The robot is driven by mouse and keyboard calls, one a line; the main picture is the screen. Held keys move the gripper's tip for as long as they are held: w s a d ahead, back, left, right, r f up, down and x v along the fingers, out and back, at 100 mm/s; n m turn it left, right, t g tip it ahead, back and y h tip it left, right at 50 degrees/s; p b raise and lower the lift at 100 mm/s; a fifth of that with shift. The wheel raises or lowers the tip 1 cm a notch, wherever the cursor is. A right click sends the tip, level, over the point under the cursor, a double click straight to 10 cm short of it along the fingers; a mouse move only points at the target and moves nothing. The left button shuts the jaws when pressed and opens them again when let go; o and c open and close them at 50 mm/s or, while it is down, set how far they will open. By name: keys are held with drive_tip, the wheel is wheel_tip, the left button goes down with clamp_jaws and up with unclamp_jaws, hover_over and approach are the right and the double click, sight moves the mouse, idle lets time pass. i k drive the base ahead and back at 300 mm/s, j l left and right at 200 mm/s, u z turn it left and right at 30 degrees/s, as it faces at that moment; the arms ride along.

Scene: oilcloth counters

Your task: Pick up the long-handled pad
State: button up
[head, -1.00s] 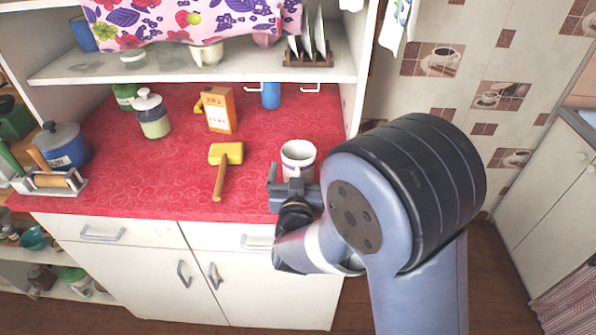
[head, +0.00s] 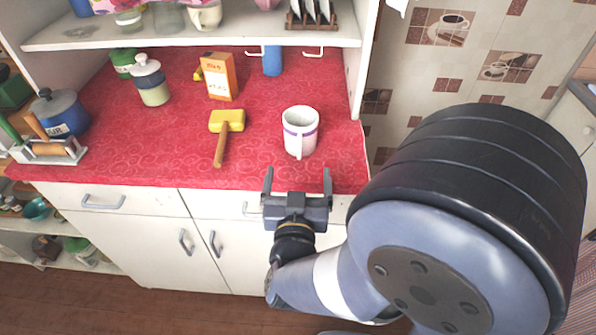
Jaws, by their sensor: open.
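The long-handled pad (head: 226,122) lies on the red counter (head: 200,177). It has a yellow block head and a brown wooden handle that points toward the counter's front edge. My gripper (head: 297,180) is open and empty, its two fingers pointing toward the counter at the front edge. It is to the right of the pad and nearer to me, apart from it. The pad is fully in view.
A white mug (head: 300,131) with a purple band stands just beyond my gripper. An orange box (head: 219,77), a lidded jar (head: 150,80) and a blue cup (head: 272,61) stand behind. A blue pot (head: 62,116) and a rack (head: 48,151) are at left. A shelf (head: 190,36) overhangs the back.

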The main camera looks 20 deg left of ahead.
sight(222, 122)
drive_tip(key=u, duration=1.5)
